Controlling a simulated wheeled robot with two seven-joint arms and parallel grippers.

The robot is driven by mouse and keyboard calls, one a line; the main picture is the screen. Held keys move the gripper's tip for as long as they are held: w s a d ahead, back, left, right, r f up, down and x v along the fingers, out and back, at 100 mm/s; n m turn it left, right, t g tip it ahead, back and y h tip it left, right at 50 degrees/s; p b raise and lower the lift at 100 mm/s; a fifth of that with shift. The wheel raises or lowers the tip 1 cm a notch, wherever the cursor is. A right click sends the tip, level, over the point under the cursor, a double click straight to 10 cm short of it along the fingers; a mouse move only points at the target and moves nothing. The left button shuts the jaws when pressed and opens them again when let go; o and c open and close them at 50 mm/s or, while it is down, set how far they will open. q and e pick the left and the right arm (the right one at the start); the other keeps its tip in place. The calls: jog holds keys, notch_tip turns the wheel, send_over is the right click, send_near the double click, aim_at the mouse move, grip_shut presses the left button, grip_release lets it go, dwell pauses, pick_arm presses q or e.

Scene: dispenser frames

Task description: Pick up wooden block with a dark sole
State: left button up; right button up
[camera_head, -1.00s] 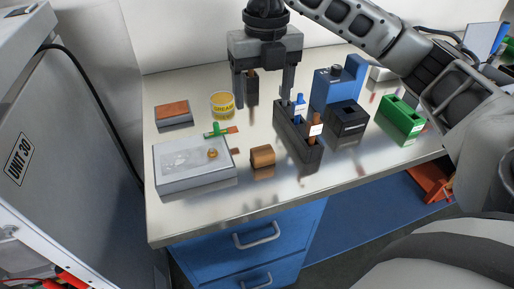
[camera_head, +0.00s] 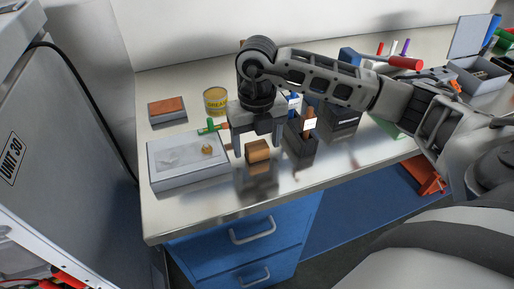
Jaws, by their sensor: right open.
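The small wooden block (camera_head: 258,152) sits on the metal worktop, right of the grey box. Its underside is in shadow, so the dark sole does not show clearly. My right gripper (camera_head: 257,147) is open and points down over the block. In the picture one finger is to the left of the block and one to the right, with gaps on both sides. I cannot tell exactly how far down the fingers reach beside it. My left gripper is not in view.
A grey box (camera_head: 187,168) with a small brass knob stands left of the block. A black holder (camera_head: 300,142) with a brown-handled tool stands close on the right. A yellow grease tin (camera_head: 215,101) and a brown-topped box (camera_head: 168,110) are behind. The worktop's front is clear.

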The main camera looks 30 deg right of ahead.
jog(key=shift+f, duration=0.65)
jog(key=c, duration=1.1)
jog(key=shift+r, duration=0.5)
notch_tip(320, 180, up, 2)
jog(key=shift+r, duration=0.15)
jog(key=s+d+r+b, duration=0.1)
jog(key=s+r, duration=0.2)
jog(key=s, duration=0.1)
jog(key=s+d+r+b, duration=0.1)
jog(key=s+d+r, duration=0.1)
jog(key=s+r, duration=0.1)
jog(key=s+d+r, duration=0.2)
jog(key=s+r, duration=0.1)
jog(key=s, duration=0.3)
jog(key=shift+d+r+b, duration=0.15)
jog(key=shift+r+b, duration=0.2)
jog(key=shift+b, duration=0.05)
